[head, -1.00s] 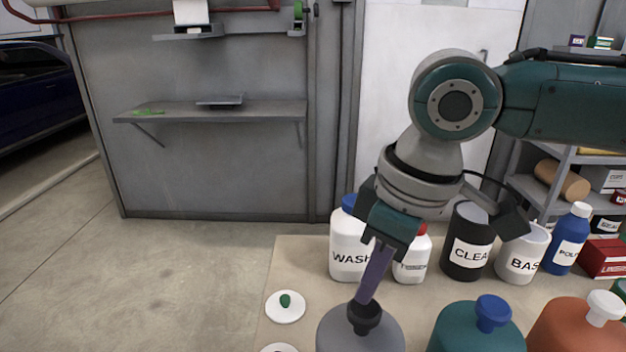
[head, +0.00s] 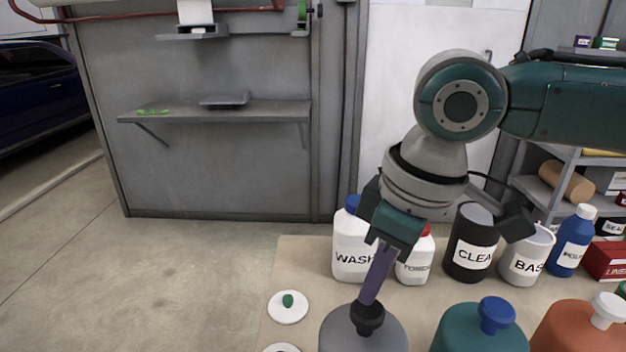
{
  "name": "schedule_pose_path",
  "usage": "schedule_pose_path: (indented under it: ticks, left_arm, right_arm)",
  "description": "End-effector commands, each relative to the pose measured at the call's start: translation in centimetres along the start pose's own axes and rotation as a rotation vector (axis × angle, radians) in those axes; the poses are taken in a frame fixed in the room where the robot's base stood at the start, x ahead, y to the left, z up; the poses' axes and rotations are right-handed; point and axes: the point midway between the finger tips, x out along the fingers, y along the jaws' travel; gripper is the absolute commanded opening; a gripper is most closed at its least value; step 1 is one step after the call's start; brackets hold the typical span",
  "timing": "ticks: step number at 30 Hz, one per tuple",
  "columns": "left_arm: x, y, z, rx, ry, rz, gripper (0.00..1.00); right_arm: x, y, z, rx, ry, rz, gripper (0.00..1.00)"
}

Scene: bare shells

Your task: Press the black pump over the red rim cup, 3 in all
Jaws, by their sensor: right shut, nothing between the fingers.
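The black pump (head: 368,319) tops a grey rounded bottle (head: 336,333) at the bottom middle of the head view. My right gripper (head: 370,300) is shut and empty. It points down from above, its fingertips at the top of the black pump; they look to be touching it, but I cannot be sure. The red rim cup is not visible; the area below the grey bottle is cut off by the frame edge. My left gripper is not in view.
A teal bottle with a blue pump (head: 495,314) and an orange bottle with a white pump (head: 607,309) stand to the right. Behind are a WASH bottle (head: 352,258), a black canister (head: 470,257) and others. A white disc (head: 288,308) with a green knob lies left.

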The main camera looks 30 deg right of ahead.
Motion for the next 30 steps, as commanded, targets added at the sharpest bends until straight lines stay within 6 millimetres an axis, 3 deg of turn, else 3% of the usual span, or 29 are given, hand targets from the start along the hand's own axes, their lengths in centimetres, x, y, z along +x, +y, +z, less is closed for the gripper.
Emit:
schedule_pose_path:
  ticks: [17,30]
  left_arm:
    - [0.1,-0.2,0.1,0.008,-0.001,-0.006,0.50]
    - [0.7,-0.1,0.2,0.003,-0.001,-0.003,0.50]
  right_arm:
    - [0.1,0.0,0.0,0.000,0.000,0.000,0.00]
    - [1.6,0.0,0.3,0.001,0.000,-0.001,0.00]
